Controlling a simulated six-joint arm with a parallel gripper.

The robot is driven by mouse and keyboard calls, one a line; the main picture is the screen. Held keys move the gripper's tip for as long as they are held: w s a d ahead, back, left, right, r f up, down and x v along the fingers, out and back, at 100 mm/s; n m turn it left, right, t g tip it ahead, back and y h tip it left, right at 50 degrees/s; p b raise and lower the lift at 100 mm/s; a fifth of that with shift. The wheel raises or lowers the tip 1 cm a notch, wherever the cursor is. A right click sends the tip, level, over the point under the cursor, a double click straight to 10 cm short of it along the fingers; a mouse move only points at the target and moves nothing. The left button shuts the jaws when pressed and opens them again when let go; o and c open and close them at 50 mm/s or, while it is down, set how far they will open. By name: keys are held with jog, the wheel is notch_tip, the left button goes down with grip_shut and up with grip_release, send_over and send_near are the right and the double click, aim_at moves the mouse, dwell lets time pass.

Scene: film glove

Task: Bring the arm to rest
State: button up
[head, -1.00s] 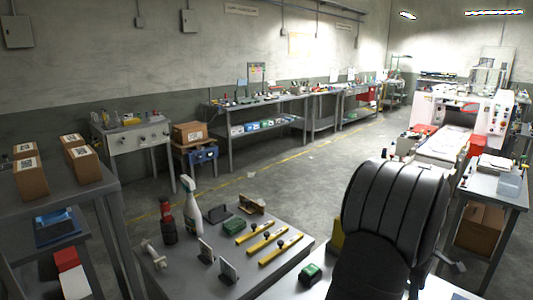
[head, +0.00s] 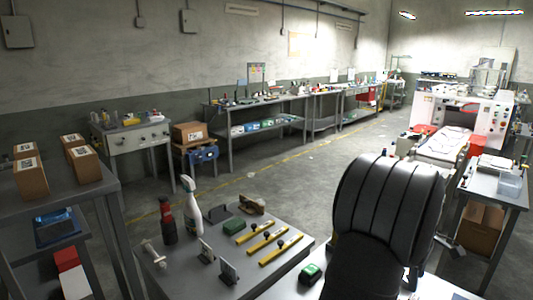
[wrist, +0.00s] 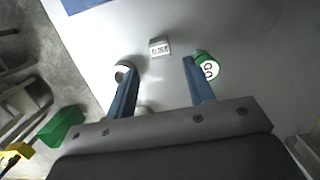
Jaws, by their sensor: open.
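My gripper (wrist: 157,80) shows in the wrist view as two blue fingers spread apart, with nothing between their tips. Below it is a pale grey surface. A green-rimmed round piece marked "GO" (wrist: 209,66) is beside the right fingertip. A pale round piece with a dark centre (wrist: 124,70) is at the left fingertip. I cannot tell whether either touches a finger. A small white labelled block (wrist: 159,47) lies beyond the gap. In the head view my dark arm rises at the lower right and hides the gripper.
Shelves with boxes (head: 83,162) stand at left. A white machine (head: 480,115) is at the right.

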aim_at(414, 298)
jog(key=f, duration=0.7)
jog(key=shift+s+d, duration=0.35)
jog(key=shift+s, duration=0.05)
jog(key=shift+d+r, duration=0.1)
jog(key=shift+r, duration=0.1)
notch_tip(414, 298, up, 4)
jog(key=shift+f, duration=0.2)
jog(key=s+d+r, duration=0.3)
jog(key=s+r, duration=0.4)
jog(key=s, duration=0.4)
jog(key=s+d+m, duration=0.1)
jog(key=s+d, duration=0.8)
jog(key=d, duration=0.3)
jog(key=s+d+m, duration=0.1)
jog(key=s+d, duration=0.8)
jog(key=d, duration=0.3)
jog(key=w+f, duration=0.2)
jog(key=w+d+f, duration=0.1)
jog(key=w+f, duration=0.1)
jog(key=w, duration=0.1)
jog(key=w+d+f, duration=0.1)
jog(key=w+f, duration=0.1)
jog(key=w, duration=0.1)
jog(key=shift+w+d, duration=0.15)
jog(key=shift+w, duration=0.1)
jog(key=shift+o, duration=0.2)
